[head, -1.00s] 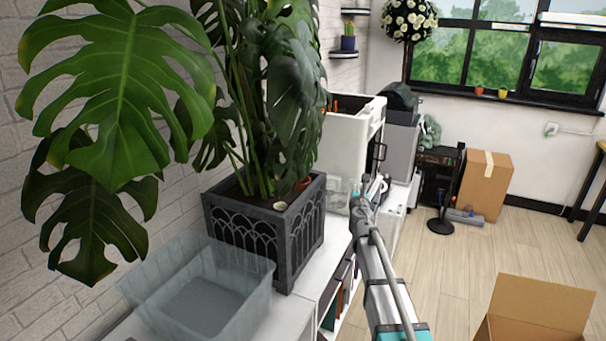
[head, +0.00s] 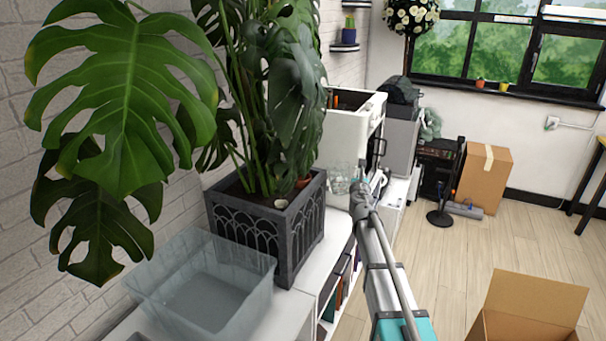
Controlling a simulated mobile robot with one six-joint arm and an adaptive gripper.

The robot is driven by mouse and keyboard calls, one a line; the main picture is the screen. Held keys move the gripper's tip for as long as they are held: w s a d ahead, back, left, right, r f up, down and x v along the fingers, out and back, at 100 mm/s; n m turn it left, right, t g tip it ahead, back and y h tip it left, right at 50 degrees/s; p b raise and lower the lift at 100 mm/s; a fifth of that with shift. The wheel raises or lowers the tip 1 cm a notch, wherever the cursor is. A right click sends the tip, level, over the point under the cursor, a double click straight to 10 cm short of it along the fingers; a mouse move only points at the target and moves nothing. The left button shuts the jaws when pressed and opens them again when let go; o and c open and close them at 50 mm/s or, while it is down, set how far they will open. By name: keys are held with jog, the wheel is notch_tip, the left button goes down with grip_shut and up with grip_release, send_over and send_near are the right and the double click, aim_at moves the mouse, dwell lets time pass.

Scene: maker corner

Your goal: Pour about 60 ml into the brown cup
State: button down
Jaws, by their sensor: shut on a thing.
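My gripper (head: 367,190) is at the far end of my arm, above the white shelf unit and right of the planter. It is small in view, and it appears shut on a clear glass vessel (head: 342,179) at its left. Any liquid level in the vessel is too small to tell. A small brown-orange shape (head: 302,182) shows at the planter's back right rim; I cannot tell whether it is the brown cup or stands in or behind the planter. No other brown cup is plain to see.
A dark planter (head: 265,235) with a large leafy plant stands left of my arm. A clear empty bin (head: 200,290) is nearer on the white shelf unit (head: 322,258). A white machine (head: 345,130) stands behind the vessel. An open cardboard box (head: 535,300) lies at lower right.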

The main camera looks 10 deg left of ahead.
jog(key=r+n+p, duration=0.1)
jog(key=r, duration=0.1)
jog(key=a+r+p, duration=0.1)
jog(key=r+p, duration=0.1)
jog(key=a+r+n+p, duration=0.1)
jog(key=r+p, duration=0.1)
jog(key=shift+r+n, duration=0.25)
jog(key=shift+n, duration=0.05)
jog(key=shift+a+r+p, duration=0.1)
jog(key=shift+a+p, duration=0.15)
jog(key=shift+p, duration=0.1)
jog(key=shift+a+r+n+p, duration=0.55)
jog(key=shift+r+n+p, duration=0.25)
jog(key=shift+a+r+n+p, duration=0.4)
jog(key=shift+a+n, duration=0.25)
jog(key=shift+n, duration=0.25)
jog(key=shift+a+r+n+p, duration=0.4)
jog(key=shift+a+n, duration=0.25)
jog(key=shift+n, duration=0.25)
jog(key=shift+a+r+n+p, duration=0.3)
jog(key=shift+a+r+n, duration=0.3)
jog(key=shift+n, duration=0.3)
jog(key=shift+a+f+n, duration=0.15)
jog(key=shift+a+n, duration=0.4)
jog(key=shift+n, duration=0.15)
jog(key=shift+a+r+n, duration=0.2)
jog(key=shift+a+n, duration=0.05)
jog(key=shift+n, duration=0.05)
